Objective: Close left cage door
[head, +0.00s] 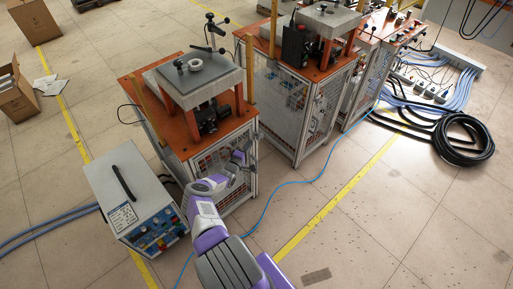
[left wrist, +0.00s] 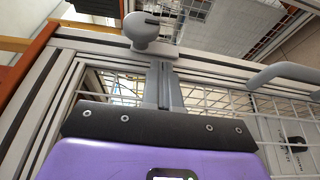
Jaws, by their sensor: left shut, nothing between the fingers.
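The left cage (head: 187,145) is a metal-framed mesh box with an orange top. Its mesh door (head: 238,196) is on the side facing my left arm, partly hidden by that arm; I cannot tell how far it stands open. My left gripper (head: 240,158) is in front of this side, near the upper frame. In the left wrist view its fingers (left wrist: 165,75) are together and empty, with the tips close to a grey rounded knob (left wrist: 148,28) on the frame. A grey bar handle (left wrist: 290,73) is to the right, over white mesh. My right gripper is out of view.
A grey control box (head: 130,190) stands on the floor left of the cage. A second cage (head: 300,110) stands to the right. A thin blue cable (head: 285,184) crosses the floor. A black hose coil (head: 461,140) lies far right. The floor at lower right is clear.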

